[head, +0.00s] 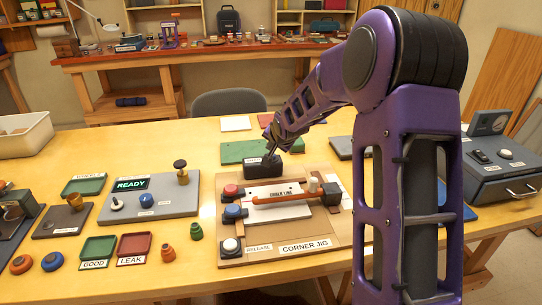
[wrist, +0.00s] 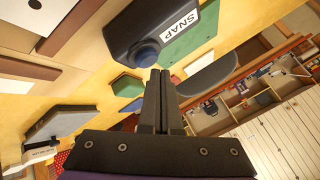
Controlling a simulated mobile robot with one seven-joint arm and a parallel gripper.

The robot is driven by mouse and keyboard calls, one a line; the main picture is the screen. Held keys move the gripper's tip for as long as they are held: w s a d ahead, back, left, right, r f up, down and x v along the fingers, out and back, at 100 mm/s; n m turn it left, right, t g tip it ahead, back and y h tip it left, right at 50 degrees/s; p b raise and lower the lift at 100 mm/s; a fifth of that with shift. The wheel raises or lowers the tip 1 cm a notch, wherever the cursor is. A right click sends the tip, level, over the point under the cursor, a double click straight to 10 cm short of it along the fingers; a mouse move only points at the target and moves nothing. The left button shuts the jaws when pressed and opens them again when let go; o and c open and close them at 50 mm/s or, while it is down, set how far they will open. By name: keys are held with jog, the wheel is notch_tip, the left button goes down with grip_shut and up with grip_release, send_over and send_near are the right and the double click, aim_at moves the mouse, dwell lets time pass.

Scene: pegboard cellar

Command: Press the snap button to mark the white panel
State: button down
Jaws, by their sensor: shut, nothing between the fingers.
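The snap button is a round blue button (wrist: 146,53) on a dark housing (wrist: 125,25) labelled SNAP in the wrist view. In the head view the dark housing (head: 258,171) stands at the back of the corner jig (head: 290,240). My gripper (wrist: 160,72) is shut and empty, its fingertips just beside the blue button in the picture; I cannot tell whether they touch. In the head view my gripper (head: 271,145) is just above the housing, and the button is hidden. The white panel (head: 262,193) lies on the jig under an orange bar (head: 285,199) labelled CHALK LINE.
Red (head: 231,191) and blue (head: 233,212) knobs and a white RELEASE button (head: 230,245) line the jig's left side. A grey READY panel (head: 150,205) and small trays stand left. A grey drawer box (head: 500,165) is at right. A green board (head: 240,152) lies behind.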

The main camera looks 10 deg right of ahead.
jog(key=shift+f+b, duration=0.55)
jog(key=shift+f, duration=0.25)
dwell(0.8)
jog(key=shift+r, duration=0.15)
jog(key=shift+r+p, duration=0.65)
jog(key=shift+r, duration=0.15)
jog(key=shift+r+p, duration=1.8)
jog(key=shift+r, duration=0.75)
